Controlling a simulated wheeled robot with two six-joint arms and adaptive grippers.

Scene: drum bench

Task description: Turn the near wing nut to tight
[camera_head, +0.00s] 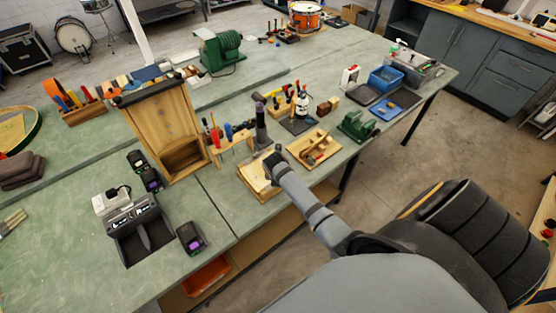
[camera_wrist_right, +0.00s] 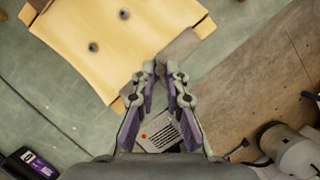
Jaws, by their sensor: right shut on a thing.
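My right gripper (camera_head: 270,163) reaches over the bench front to a pale wooden board (camera_head: 254,180) at the near edge. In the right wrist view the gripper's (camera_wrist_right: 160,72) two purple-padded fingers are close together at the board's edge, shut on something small. It appears to be the near wing nut, but the fingertips hide its shape and angle. A flat grey piece (camera_wrist_right: 180,47) lies just beyond the fingertips. The board (camera_wrist_right: 110,35) also shows there, with two small dark spots on its face. My left gripper is not in view.
A tall wooden box (camera_head: 158,125) and a tool rack (camera_head: 232,146) stand left of and behind the board. A wooden tray of parts (camera_head: 313,148) lies close on the right.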

